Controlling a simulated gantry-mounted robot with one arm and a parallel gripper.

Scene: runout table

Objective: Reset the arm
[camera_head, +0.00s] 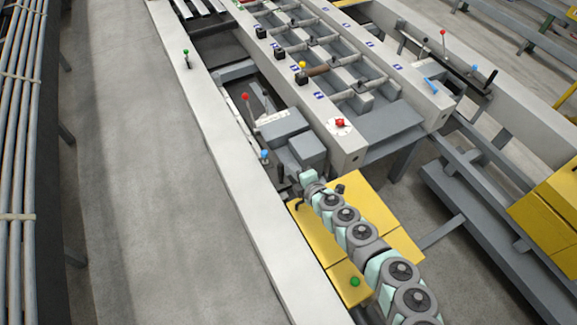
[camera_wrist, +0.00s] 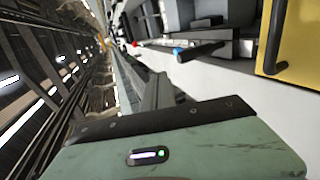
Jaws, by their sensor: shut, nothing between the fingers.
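My arm comes in from the lower right of the head view and ends at my gripper (camera_head: 291,186), which is small and dark there. It is beside the grey machine boxes, near a blue-knobbed lever (camera_head: 264,155). In the wrist view my gripper (camera_wrist: 150,88) reaches away beyond the pale green wrist housing. It is shut, with nothing seen held in it. The fingertips are hard to make out in both views.
A red-knobbed lever (camera_head: 246,110) and a red button (camera_head: 340,123) are close by. The long pale rail (camera_head: 225,150) runs along the left. The grey floor (camera_head: 130,180) beyond it is clear.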

